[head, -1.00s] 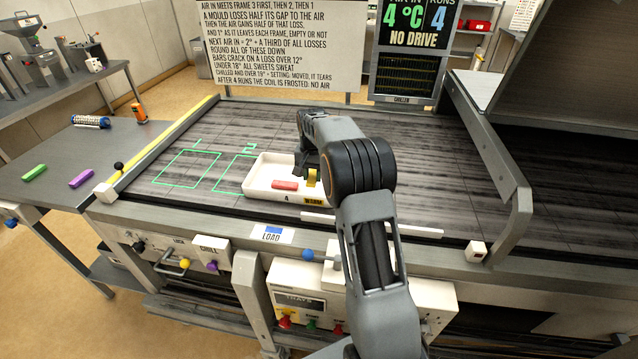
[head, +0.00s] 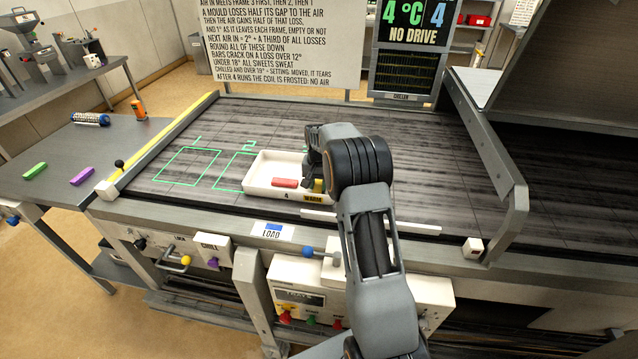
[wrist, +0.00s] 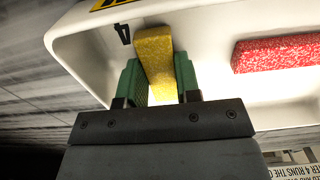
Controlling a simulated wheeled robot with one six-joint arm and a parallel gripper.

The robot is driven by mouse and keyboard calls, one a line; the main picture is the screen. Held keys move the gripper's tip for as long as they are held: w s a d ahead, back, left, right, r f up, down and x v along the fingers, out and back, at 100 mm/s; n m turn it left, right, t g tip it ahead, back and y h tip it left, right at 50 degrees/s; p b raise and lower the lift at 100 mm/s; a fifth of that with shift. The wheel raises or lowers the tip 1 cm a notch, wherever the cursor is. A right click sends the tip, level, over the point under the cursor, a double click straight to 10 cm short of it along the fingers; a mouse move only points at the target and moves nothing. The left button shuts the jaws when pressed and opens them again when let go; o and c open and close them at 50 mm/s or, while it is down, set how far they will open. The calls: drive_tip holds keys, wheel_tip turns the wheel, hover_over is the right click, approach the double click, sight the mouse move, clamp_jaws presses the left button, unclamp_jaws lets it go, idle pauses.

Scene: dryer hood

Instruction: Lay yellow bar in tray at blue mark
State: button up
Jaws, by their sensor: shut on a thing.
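The yellow bar (wrist: 155,55) is between the green fingers of my gripper (wrist: 159,82), which is shut on it. In the head view the bar (head: 319,186) shows only partly, low inside the right part of the white tray (head: 262,192), beneath my arm. I cannot tell whether it touches the tray floor. A red bar (head: 285,183) lies in the tray to its left; it also shows at the right of the wrist view (wrist: 280,52). The tray is marked 4 and WARM. The blue mark (head: 273,227) is on the LOAD label, on the front edge below the tray.
Green outlined frames (head: 187,166) on the dark belt lie left of the tray and are empty. Green (head: 35,170) and purple (head: 82,176) bars lie on the left table. A raised metal rail (head: 490,150) stands at the right.

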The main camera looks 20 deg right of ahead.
sight(318, 185)
drive_tip(key=shift+f, duration=0.2)
drive_tip(key=o, duration=0.9)
drive_tip(key=shift+r, duration=0.1)
wheel_tip(318, 185, up, 12)
drive_tip(key=b, duration=0.1)
drive_tip(key=s+a+r+n+t, duration=0.1)
drive_tip(key=s+a+r+n, duration=0.1)
drive_tip(key=s+a+r, duration=0.4)
drive_tip(key=s+a+f+n+t, duration=0.1)
drive_tip(key=s+a+n, duration=0.1)
drive_tip(key=s, duration=0.9)
drive_tip(key=s+a+f+n+t, duration=0.2)
drive_tip(key=s+a, duration=0.2)
drive_tip(key=s, duration=0.8)
drive_tip(key=shift+s+f+n+t, duration=0.15)
drive_tip(key=shift+f+n+t, duration=0.15)
drive_tip(key=shift+n, duration=0.1)
drive_tip(key=shift+a, duration=0.1)
